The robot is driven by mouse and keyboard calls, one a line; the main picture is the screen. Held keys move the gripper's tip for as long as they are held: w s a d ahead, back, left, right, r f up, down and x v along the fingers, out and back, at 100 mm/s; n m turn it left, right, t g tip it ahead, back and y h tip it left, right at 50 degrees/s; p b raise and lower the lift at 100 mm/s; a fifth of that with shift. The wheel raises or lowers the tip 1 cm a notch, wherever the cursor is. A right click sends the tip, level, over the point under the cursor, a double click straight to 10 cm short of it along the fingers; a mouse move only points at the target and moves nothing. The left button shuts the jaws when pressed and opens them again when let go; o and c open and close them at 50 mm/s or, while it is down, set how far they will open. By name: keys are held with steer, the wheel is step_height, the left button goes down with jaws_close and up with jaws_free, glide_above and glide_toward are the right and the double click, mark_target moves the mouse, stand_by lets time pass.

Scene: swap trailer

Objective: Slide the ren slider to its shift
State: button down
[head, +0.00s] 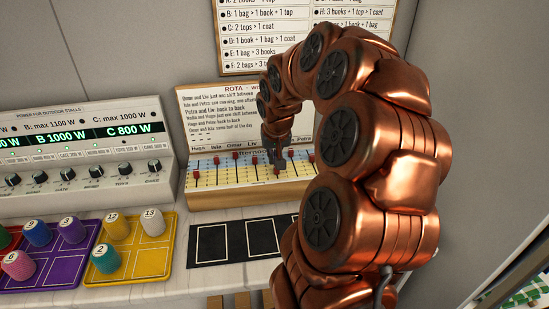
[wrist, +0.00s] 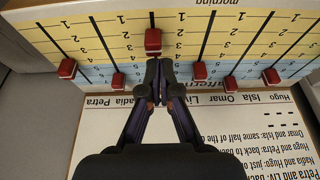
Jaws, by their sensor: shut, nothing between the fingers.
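The rota board (head: 250,194) has a yellow and blue numbered face with several red sliders in black slots. Its names read Hugo, Isla, Omar, Liv, Nadia and Petra; I see no legible "Ren". In the wrist view, which is upside down, my gripper (wrist: 157,88) is shut and empty. That knob sits near rows 2 and 3, on yellow. In the head view my gripper (head: 277,168) is over the board.
A rota clue card (head: 225,115) stands behind the sliders. A power panel (head: 90,150) stands at left. Purple (head: 38,282) and yellow (head: 160,257) trays hold coloured cylinders. Black outlined mats (head: 228,243) lie in front of the board.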

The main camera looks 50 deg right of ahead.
mark_target(275, 176)
steer(key=p+v, duration=0.1)
steer(key=v, duration=0.8)
